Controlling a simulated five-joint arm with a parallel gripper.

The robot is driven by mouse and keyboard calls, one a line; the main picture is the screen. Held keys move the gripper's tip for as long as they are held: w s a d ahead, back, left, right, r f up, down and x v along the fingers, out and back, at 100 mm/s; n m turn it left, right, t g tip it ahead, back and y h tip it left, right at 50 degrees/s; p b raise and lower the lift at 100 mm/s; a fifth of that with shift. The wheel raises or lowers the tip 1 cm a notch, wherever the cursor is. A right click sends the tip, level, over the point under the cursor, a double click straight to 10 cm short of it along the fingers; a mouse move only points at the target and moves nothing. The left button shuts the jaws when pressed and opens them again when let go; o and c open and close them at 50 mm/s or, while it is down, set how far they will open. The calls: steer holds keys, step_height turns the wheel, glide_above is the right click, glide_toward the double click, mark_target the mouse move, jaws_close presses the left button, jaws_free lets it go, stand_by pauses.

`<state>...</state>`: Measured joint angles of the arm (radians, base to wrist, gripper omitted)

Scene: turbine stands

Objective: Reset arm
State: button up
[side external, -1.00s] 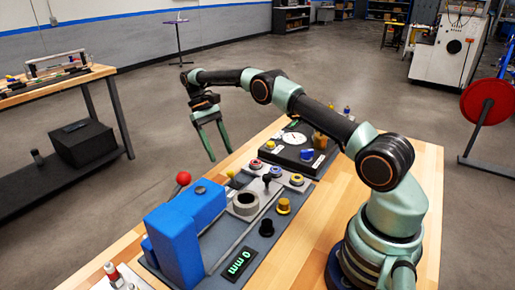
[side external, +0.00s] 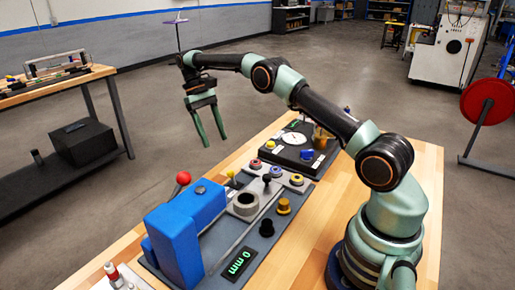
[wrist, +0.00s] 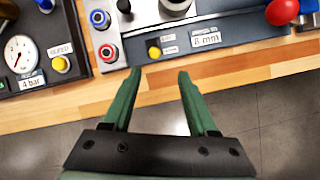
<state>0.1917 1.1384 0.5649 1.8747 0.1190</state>
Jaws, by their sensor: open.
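My gripper (side external: 213,143) is open and empty, with its two green fingers pointing down. In the side external view it hangs in the air beyond the far edge of the wooden bench (side external: 432,180), clear of everything on it. In the wrist view my gripper (wrist: 158,72) shows its two fingers spread apart, with bench edge and grey floor behind them and nothing between them.
On the bench stand a blue block-shaped unit (side external: 175,245), a lever with a red ball (side external: 183,178), a grey panel with coloured buttons and knobs, and a black box with a round gauge (side external: 293,138). Another table (side external: 60,90) stands at left. Open floor surrounds the bench.

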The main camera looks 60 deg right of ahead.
steer(key=s+a+r+n+t+h, duration=0.1)
steer(key=s+a+r+t, duration=0.2)
steer(key=r, duration=0.4)
steer(key=s+a+r+n+t, duration=0.1)
steer(key=s+a+r+t, duration=0.1)
steer(key=s+r, duration=0.35)
steer(key=s+a+t, duration=0.2)
steer(key=s, duration=0.4)
steer(key=s+a+f+n+t, duration=0.1)
steer(key=s+a+t, duration=0.1)
steer(key=s, duration=0.3)
steer(key=shift+s+a+f+n+t, duration=0.2)
steer(key=shift+s+f+n+t, duration=0.15)
steer(key=shift+t, duration=0.45)
